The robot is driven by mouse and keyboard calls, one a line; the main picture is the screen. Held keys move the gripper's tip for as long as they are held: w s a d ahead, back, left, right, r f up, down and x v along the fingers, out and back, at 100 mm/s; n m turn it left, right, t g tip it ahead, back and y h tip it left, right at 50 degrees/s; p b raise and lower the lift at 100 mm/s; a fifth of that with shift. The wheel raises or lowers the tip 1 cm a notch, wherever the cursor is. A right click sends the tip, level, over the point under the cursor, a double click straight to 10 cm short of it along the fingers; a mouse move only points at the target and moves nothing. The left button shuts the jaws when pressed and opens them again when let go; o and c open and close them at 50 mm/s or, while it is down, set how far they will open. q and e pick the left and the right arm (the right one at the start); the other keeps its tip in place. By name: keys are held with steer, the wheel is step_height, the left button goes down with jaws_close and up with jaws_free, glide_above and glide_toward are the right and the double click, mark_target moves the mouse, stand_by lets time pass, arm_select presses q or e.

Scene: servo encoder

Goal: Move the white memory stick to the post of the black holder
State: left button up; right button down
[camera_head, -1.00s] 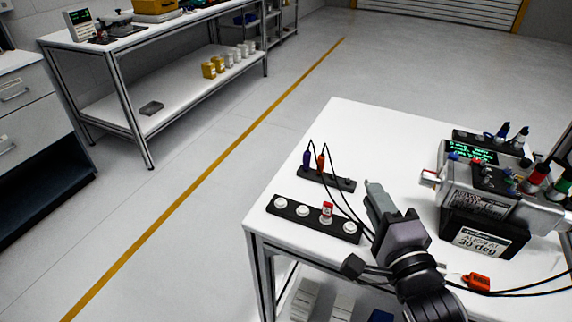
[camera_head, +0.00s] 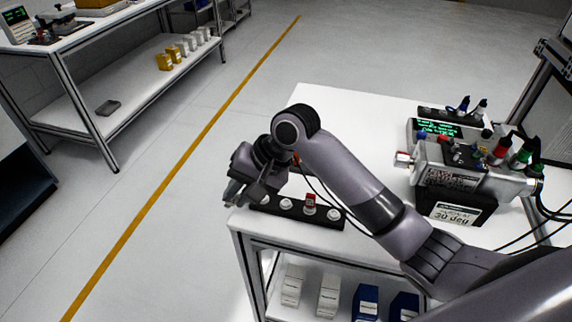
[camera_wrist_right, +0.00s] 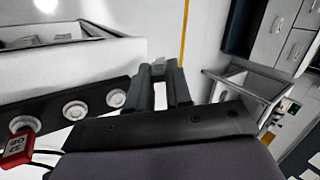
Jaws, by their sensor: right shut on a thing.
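The black holder (camera_head: 298,208) is a long strip on the near left edge of the white table, with round white posts along it. A red tag-like stick (camera_head: 310,202) stands on one post; it also shows in the right wrist view (camera_wrist_right: 18,146). My right gripper (camera_head: 236,192) is beyond the holder's left end, at the table's left edge. In the right wrist view its fingers (camera_wrist_right: 159,72) are shut on a small pale piece, seemingly the white memory stick (camera_wrist_right: 158,67), mostly hidden between them. The holder (camera_wrist_right: 95,105) lies left of the fingers there. My left gripper is out of view.
A grey instrument (camera_head: 465,170) with coloured plugs stands on a black block (camera_head: 450,207) at the right. Black cables run over the table. My right arm covers much of the table's middle. Open floor (camera_head: 190,215) lies left of the table.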

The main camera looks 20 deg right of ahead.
steer(key=shift+d+r+n+g+h, duration=0.15)
steer(key=shift+d+n+g+h, duration=0.1)
steer(key=shift+n+g+h, duration=0.75)
steer(key=d+n, duration=0.1)
steer(key=d+n+h, duration=0.1)
steer(key=n, duration=0.1)
steer(key=d+r+n+h+p, duration=0.1)
steer(key=n, duration=0.1)
steer(key=shift+s+g, duration=0.25)
steer(key=shift+g, duration=0.15)
steer(key=d+r+n, duration=0.1)
steer(key=d, duration=0.1)
steer(key=d+r+n+h, duration=0.1)
steer(key=s+d+r+n+h, duration=0.1)
steer(key=d, duration=0.1)
steer(key=shift+d+r+n+t, duration=0.1)
steer(key=shift+d+n+t, duration=0.2)
steer(key=shift+f+b, duration=1.1)
steer(key=shift+f, duration=0.35)
steer(key=shift+f+b, duration=0.5)
steer(key=shift+b, duration=0.4)
steer(key=shift+r+p, duration=0.1)
steer(key=shift+p, duration=0.2)
steer(key=shift+p, duration=0.6)
